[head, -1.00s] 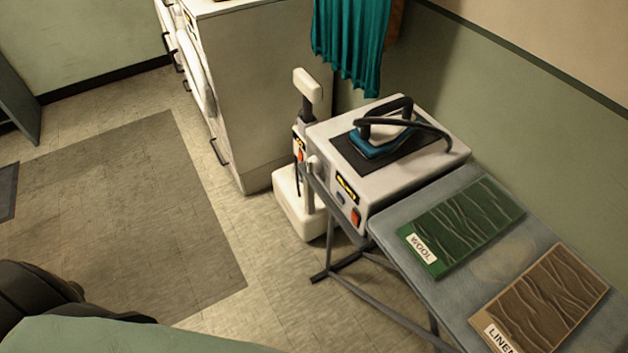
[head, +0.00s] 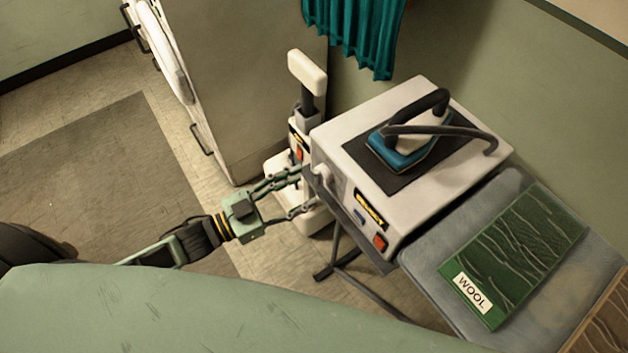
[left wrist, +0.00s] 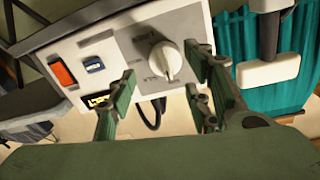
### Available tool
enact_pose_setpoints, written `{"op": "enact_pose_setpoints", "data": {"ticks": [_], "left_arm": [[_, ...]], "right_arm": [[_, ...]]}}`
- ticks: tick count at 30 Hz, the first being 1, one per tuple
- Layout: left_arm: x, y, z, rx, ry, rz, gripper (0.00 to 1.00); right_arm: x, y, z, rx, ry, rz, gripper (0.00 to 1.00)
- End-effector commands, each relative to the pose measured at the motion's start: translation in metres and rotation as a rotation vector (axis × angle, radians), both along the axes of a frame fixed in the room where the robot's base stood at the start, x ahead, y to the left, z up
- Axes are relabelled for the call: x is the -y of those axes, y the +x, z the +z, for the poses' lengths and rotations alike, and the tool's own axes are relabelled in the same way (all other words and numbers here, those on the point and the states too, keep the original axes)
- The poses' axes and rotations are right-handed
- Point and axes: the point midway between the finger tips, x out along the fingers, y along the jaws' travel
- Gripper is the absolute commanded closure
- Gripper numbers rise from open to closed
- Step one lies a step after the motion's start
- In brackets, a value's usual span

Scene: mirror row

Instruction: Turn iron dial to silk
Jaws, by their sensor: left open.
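The iron station (head: 345,150) is a white box on a stand, with a blue iron (head: 402,150) resting on its dark top pad. Its dial is a round white knob (left wrist: 158,60) on the front panel, seen face-on in the left wrist view; the small marks around it are too blurred to read. In the head view the dial (head: 321,172) shows only at the panel's edge. My left gripper (head: 305,190) is open in front of the panel. In the left wrist view its two fingers (left wrist: 162,92) stand on either side of the dial, seemingly apart from it.
A green wool cloth (head: 520,250) lies on the ironing board (head: 430,255). A white post device (head: 307,75) stands behind the station.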

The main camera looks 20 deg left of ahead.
Motion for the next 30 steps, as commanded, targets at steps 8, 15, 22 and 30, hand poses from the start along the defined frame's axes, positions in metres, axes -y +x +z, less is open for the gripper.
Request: {"op": "enact_pose_setpoints", "data": {"ticks": [8,15,22,30], "left_arm": [[0.025,0.028,0.001,0.001,0.001,0.001,0.53],[0.029,0.032,-0.001,-0.001,0.001,0.002,0.53],[0.029,0.032,-0.001,0.0,0.002,0.002,0.63],[0.029,0.031,-0.001,-0.002,0.002,0.001,0.87]], "right_arm": [[0.002,0.005,0.006,0.007,-0.001,0.0,0.6],[0.001,0.008,0.006,0.013,0.0,0.0,0.6],[-0.002,0.009,0.006,0.013,0.004,-0.001,0.6],[-0.007,0.008,0.006,0.013,0.009,0.0,0.6]]}}
